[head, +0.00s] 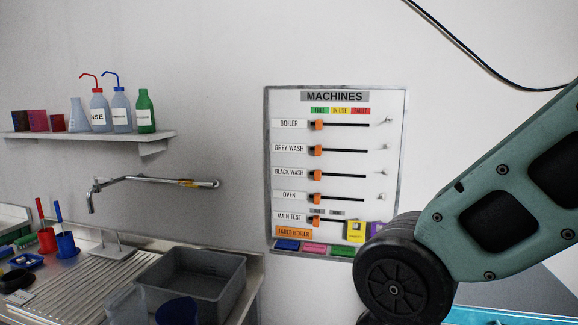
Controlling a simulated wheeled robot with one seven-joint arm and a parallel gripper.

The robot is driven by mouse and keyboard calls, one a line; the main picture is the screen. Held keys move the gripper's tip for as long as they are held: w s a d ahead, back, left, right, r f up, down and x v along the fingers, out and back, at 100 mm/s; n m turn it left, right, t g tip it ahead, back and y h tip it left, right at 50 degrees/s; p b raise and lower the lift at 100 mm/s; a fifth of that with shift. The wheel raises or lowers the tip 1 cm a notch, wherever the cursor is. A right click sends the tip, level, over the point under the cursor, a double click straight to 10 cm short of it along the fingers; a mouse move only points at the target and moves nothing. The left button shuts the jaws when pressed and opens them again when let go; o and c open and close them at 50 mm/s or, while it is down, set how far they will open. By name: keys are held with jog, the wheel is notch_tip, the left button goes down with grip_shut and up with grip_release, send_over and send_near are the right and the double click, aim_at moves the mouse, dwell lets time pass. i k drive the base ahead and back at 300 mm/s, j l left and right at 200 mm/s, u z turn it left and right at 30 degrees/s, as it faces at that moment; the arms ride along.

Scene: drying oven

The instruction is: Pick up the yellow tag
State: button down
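A yellow tag (355,231) with a small dark-edged picture and a dark line of print sits at the lower right of the white machines board (388,160) on the wall. A purple tag (377,229) is just right of it, partly hidden by my arm. My arm comes in from the right, and its dark rounded joint lies in front of the board's lower right corner. My gripper is out of view, so its state does not show.
Blue (287,245), pink (314,248) and green (340,251) items line the board's bottom edge. Orange sliders run down the board. At the lower left are a grey basin (192,280), a wall tap (150,180) and a shelf (90,139) of bottles.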

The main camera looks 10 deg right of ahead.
aim_at(355, 236)
jog(key=l+z, duration=0.35)
jog(key=i+j+u, duration=0.3)
jog(key=j, duration=0.25)
jog(key=i+j+u, duration=0.25)
jog(key=i+j, duration=0.2)
jog(key=i, duration=0.05)
